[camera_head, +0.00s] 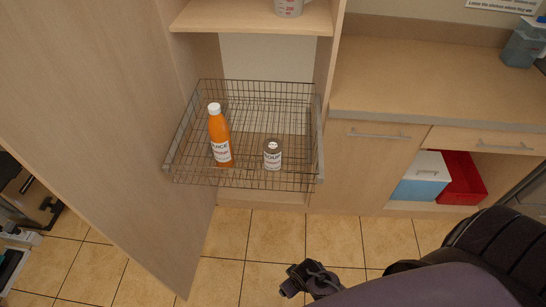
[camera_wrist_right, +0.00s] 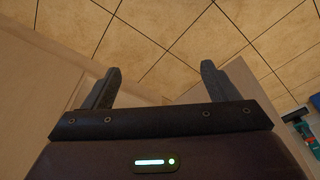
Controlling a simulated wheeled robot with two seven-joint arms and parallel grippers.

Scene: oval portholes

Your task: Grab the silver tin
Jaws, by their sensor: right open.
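The silver tin (camera_head: 272,155) has a white label. It stands upright in a wire basket (camera_head: 185,133) inside the open cabinet, to the right of an orange juice bottle (camera_head: 219,136). My right gripper (camera_head: 290,282) is low over the floor, in front of and below the basket, apart from the tin. In the right wrist view the right gripper (camera_wrist_right: 160,72) is open, with nothing between its fingers. The tin does not show in that view. My left gripper is in neither view.
A cabinet door (camera_head: 100,110) stands open on the left. A measuring cup (camera_head: 288,7) is on the shelf above the basket. A counter (camera_head: 420,85) is on the right, with a red bin (camera_head: 462,178) and a blue-and-white box (camera_head: 422,178) below. The tiled floor in front is clear.

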